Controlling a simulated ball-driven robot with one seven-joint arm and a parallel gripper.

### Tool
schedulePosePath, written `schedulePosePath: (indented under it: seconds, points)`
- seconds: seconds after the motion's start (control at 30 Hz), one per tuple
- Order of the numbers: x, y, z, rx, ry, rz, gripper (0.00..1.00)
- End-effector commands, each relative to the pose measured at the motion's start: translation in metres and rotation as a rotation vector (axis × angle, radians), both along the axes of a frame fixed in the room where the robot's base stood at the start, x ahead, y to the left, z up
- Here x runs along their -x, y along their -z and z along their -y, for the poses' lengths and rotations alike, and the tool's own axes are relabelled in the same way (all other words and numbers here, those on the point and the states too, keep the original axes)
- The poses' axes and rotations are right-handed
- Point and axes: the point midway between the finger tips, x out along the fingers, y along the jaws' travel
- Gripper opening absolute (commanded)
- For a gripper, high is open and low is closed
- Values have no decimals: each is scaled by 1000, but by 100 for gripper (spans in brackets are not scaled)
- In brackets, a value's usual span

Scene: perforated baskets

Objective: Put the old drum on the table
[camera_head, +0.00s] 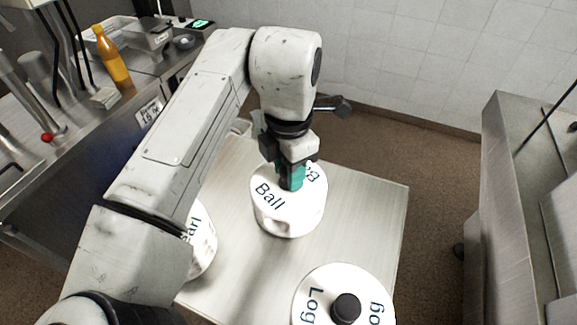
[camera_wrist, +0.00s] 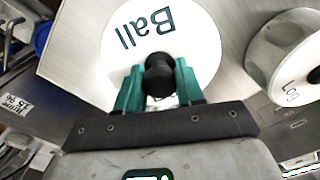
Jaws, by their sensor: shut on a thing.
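A white drum with "Ball" lettered on its lid (camera_head: 262,206) is under my gripper (camera_head: 291,182), over the middle of the pale table (camera_head: 375,215). In the wrist view the teal fingers of my gripper (camera_wrist: 158,88) are shut on the black knob (camera_wrist: 159,70) of the "Ball" drum (camera_wrist: 195,35). The drum looks upright; I cannot tell whether its base touches the table. A white "Log" drum (camera_head: 325,283) is at the front of the table. A third white drum (camera_head: 206,245), lettering partly hidden, is at the left behind my arm. None is marked old.
A steel counter at the left holds an orange bottle (camera_head: 110,58) and a steel container (camera_head: 150,36). A steel unit (camera_head: 500,160) stands at the right. The table's right part is bare. A tiled wall (camera_head: 420,60) is behind.

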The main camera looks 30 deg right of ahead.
Motion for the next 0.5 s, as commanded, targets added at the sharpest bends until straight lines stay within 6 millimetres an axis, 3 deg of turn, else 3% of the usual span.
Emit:
schedulePosePath:
  seconds: [0.17, 0.2, 0.5]
  points:
    - [0, -1, 0, 1, 0, 1, 0]
    - [0, -1, 0, 1, 0, 1, 40]
    - [0, 0, 0, 0, 0, 1, 67]
